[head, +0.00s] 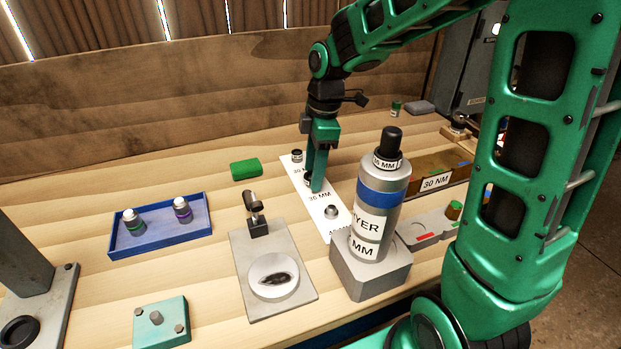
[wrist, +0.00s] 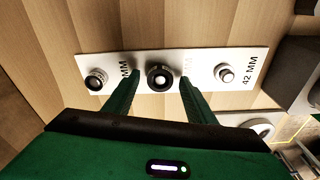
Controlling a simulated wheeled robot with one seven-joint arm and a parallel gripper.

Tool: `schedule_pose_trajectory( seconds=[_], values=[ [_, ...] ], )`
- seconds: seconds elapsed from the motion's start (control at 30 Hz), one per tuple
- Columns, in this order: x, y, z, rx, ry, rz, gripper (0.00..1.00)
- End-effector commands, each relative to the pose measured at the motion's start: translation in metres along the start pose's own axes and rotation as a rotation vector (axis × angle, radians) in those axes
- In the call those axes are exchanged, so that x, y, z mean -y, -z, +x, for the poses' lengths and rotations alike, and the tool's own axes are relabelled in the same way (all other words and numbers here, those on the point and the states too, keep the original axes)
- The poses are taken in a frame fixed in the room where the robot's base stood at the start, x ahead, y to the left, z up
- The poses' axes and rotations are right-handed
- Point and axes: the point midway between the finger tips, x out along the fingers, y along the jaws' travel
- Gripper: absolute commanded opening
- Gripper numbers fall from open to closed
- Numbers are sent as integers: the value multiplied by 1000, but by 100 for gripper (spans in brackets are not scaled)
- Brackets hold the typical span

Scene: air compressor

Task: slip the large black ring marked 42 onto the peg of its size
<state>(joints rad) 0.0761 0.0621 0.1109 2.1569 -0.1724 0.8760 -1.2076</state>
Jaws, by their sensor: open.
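The white peg board (head: 341,226) carries a row of three pegs. In the wrist view, the bare metal peg (wrist: 225,73) stands beside the 42 MM label. A black ring (wrist: 160,78) sits around the middle peg, the 36 MM one. Another black ring (wrist: 96,81) sits around the far-end peg. My gripper (wrist: 158,84) is open, its fingers on either side of the middle ring; contact cannot be told. In the head view, my gripper (head: 314,186) is low over the board's middle. No mark 42 is readable on any ring.
A tall grey and blue canister (head: 372,212) with a black top stands right of the board. A blue tray (head: 160,241) and green block (head: 246,169) are left, with bare wood between.

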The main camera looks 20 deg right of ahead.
Motion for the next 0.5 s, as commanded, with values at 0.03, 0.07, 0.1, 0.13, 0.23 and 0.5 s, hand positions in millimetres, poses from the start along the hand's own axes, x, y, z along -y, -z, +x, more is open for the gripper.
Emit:
schedule_pose_trajectory(
  seconds=[0.03,0.07,0.1,0.13,0.23,0.5],
  values=[
    [0,0,1,0,0,0,51],
    [0,0,1,0,0,0,51],
    [0,0,1,0,-1,0,51],
    [0,0,1,0,-1,0,51],
    [0,0,1,0,-1,0,46],
    [-1,0,0,0,-2,0,9]
  ],
)
